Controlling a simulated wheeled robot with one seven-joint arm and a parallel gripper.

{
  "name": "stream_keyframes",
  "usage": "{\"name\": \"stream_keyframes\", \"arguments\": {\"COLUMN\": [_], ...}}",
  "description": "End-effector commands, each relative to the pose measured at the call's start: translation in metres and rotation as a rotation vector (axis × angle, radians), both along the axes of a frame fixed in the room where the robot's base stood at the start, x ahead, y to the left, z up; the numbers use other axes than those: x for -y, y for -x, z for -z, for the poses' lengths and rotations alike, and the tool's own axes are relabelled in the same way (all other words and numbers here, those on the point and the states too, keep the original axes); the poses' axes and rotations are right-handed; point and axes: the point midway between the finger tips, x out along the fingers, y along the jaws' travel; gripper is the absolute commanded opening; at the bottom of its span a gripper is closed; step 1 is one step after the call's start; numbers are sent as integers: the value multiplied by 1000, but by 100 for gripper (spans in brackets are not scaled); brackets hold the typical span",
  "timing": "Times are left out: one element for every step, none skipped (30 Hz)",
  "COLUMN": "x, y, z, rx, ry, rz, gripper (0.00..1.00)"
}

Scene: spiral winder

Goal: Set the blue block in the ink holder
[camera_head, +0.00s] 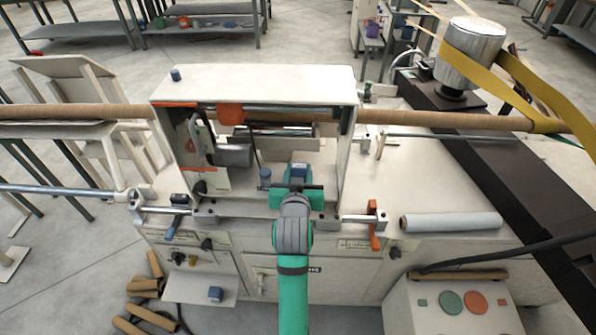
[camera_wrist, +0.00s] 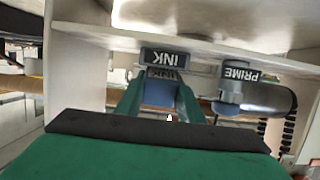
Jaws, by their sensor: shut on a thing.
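My gripper (camera_head: 297,184) is shut on a blue block (camera_head: 299,169) inside the open bay of the white machine. In the wrist view the blue block (camera_wrist: 160,92) sits between the two green fingers of my gripper (camera_wrist: 163,103). The ink holder (camera_wrist: 168,57), marked INK, is right beside the block in that view, with a second, darker INK marking partly visible between them. I cannot tell whether the block touches the holder or is inside it. The fingers and block hide part of the holder.
A holder marked PRIME (camera_wrist: 238,73) stands close by, with a grey-blue cylinder (camera_head: 265,176) at its place left of my gripper. The machine's top cover (camera_head: 260,84) and side walls enclose the bay.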

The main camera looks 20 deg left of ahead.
Motion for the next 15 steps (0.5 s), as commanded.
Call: {"name": "stream_keyframes", "arguments": {"x": [0,-1,-1,-2,-3,-3,-3,-3,-3,-3,-3,-3,-4,-4,-3], "y": [0,0,0,1,1,1,1,1,1,1,1,1,1,1,1], "z": [0,1,2,3,4,4,4,4,4,4,4,4,4,4,3], "rx": [1,0,0,-1,-1,-1,-1,-1,-1,-1,-1,-1,-1,0,0], "ry": [-1,0,0,0,0,0,0,0,0,0,0,0,1,0,-1], "rz": [-1,-1,-2,-3,-4,-4,-4,-4,-4,-4,-4,-4,-5,-5,-5], "gripper": [6,6,6,6,6,36,44,51,53,53,53,53,53,53,53]}}
